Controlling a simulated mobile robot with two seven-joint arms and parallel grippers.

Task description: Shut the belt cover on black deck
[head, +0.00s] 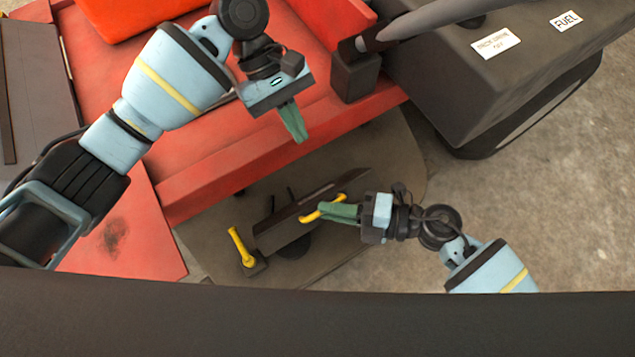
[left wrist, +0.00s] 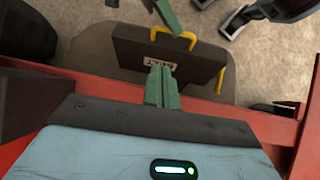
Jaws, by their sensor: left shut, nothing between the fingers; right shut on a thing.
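The belt cover (head: 285,230) is a dark brown panel over the dark deck (head: 395,165) of the red machine. It looks tilted up, with a dark round part showing below it; its exact angle is unclear. My right gripper (head: 324,211) is shut on the cover's yellow handle (head: 309,216). In the left wrist view the cover (left wrist: 125,52) shows a BELT label, and the handle (left wrist: 178,38) is at its far edge. My left gripper (head: 299,138) is shut and empty above the red frame, apart from the cover. Its fingers (left wrist: 161,85) overlap the cover in the left wrist view.
A yellow lever (head: 240,246) stands on the deck left of the cover. A black tank (head: 500,75) with a FUEL label and a dark post (head: 355,72) are at the upper right. Bare concrete floor (head: 540,190) lies to the right.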

